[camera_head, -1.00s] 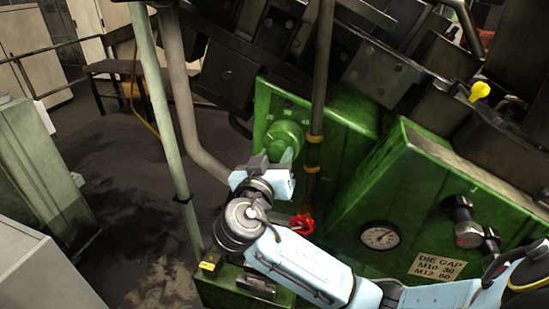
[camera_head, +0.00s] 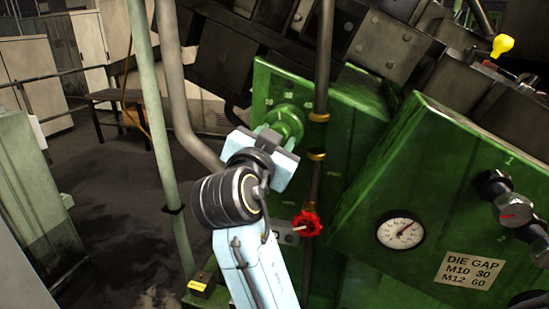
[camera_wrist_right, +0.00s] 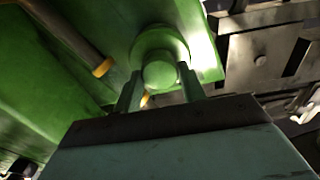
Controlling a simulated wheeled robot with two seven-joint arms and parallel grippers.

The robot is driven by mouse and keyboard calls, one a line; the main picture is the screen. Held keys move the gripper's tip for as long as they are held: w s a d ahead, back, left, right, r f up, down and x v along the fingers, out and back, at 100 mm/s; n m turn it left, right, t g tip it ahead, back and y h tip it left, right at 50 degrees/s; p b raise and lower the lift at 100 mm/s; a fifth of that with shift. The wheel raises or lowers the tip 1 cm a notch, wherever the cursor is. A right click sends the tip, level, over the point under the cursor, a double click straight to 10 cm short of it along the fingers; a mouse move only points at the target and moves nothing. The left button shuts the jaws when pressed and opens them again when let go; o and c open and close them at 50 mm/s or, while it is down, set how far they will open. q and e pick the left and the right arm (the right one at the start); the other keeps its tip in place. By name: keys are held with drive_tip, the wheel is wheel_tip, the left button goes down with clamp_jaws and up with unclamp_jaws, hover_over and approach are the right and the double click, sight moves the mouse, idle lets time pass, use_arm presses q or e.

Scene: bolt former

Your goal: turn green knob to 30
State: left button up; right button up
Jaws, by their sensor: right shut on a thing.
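The green knob (camera_head: 289,121) sits on the upright face of a green machine box (camera_head: 345,120). Small pale numbers, apparently 20, 30 and 40, are marked above it. My right gripper (camera_head: 272,139) is shut on the knob from the front and covers its lower left part. In the right wrist view, the two fingers stand on either side of the round knob (camera_wrist_right: 160,74). The knob's pointer is hidden or too small to read. My left gripper is not in view.
A brown pipe (camera_head: 322,60) with brass collars runs close right of the knob. A red valve wheel (camera_head: 307,224), a dial gauge (camera_head: 400,231) and a die gap plate (camera_head: 470,270) reading M10 30, M12 60 are nearby. A pale green post (camera_head: 160,130) stands left.

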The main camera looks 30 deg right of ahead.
drive_tip(key=shift+m+b, duration=0.6)
drive_tip(key=shift+b, duration=0.1)
drive_tip(key=o, duration=1)
drive_tip(key=shift+c, duration=0.2)
